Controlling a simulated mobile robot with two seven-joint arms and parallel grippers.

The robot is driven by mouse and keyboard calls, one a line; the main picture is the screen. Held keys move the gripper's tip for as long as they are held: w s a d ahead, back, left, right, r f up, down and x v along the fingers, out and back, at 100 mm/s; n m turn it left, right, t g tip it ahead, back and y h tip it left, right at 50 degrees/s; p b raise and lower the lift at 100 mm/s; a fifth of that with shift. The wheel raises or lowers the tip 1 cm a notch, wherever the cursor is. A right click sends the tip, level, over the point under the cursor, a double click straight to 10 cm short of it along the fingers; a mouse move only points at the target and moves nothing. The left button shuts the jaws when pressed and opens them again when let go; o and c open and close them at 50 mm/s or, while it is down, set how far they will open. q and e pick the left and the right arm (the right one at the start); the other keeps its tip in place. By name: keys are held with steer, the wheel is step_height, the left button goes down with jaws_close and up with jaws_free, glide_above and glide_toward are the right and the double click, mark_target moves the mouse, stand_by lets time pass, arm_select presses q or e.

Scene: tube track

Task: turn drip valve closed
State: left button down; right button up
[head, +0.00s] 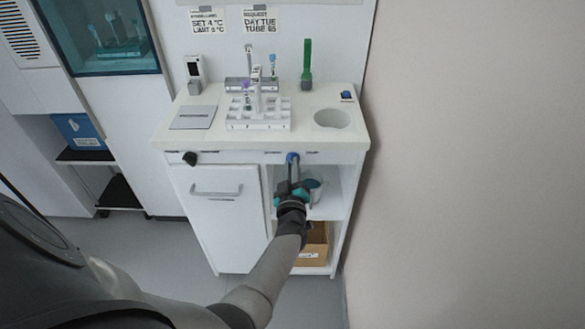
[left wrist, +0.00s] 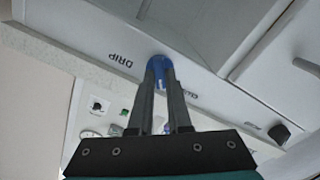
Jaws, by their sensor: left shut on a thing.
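The drip valve is a blue knob (head: 292,157) on the front edge of the white bench. It also shows in the left wrist view (left wrist: 158,63), beside the printed word DRIP. My left gripper (head: 293,165) reaches up to it from below, with its two fingers shut on the knob. In the left wrist view the fingertips (left wrist: 160,72) lie on either side of the blue knob and partly hide it. How far the knob is turned cannot be told. My right gripper is not in view.
A black knob (head: 190,158) sits farther left on the same front edge. A white tube rack (head: 258,122) and a round basin (head: 331,119) are on the bench top. Below are a cabinet door (head: 217,215) and an open shelf with a cardboard box (head: 314,243).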

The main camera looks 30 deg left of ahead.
arm_select(q)
steer(key=shift+n, duration=0.7)
steer(key=c, duration=0.9)
jaws_free()
steer(key=shift+o, duration=0.2)
steer(key=shift+s, duration=0.1)
steer(key=p+v, duration=0.4)
steer(key=v, duration=0.8)
steer(key=shift+p, duration=0.4)
